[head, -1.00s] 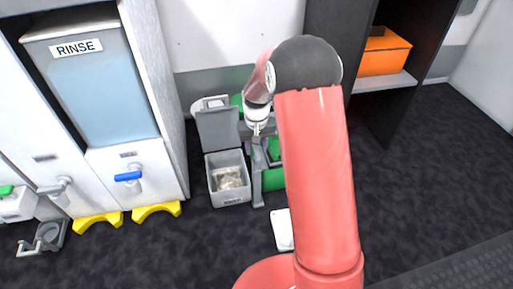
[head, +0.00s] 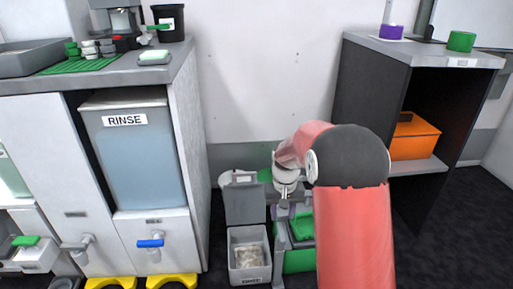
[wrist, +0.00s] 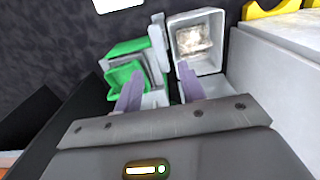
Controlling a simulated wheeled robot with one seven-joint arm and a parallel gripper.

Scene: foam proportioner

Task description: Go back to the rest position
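My gripper (wrist: 160,88) shows two purple fingers, spread apart with nothing between them, in the wrist view. In the head view my gripper points down in front of the wall, mostly hidden by my own red arm. Below it are an open grey bin (head: 249,258) with pale crumpled contents and green containers (head: 299,260). The wrist view also shows the bin (wrist: 222,62) and the green containers (wrist: 127,76) beyond the fingers. I cannot tell the exact height of the fingers above them.
A white cabinet with a RINSE tank (head: 140,160) and a blue-handled tap (head: 150,243) stands at left. Yellow feet (head: 172,282) jut out below it. A dark shelf unit (head: 362,100) with an orange box (head: 412,140) stands at right. Wall space between them is clear.

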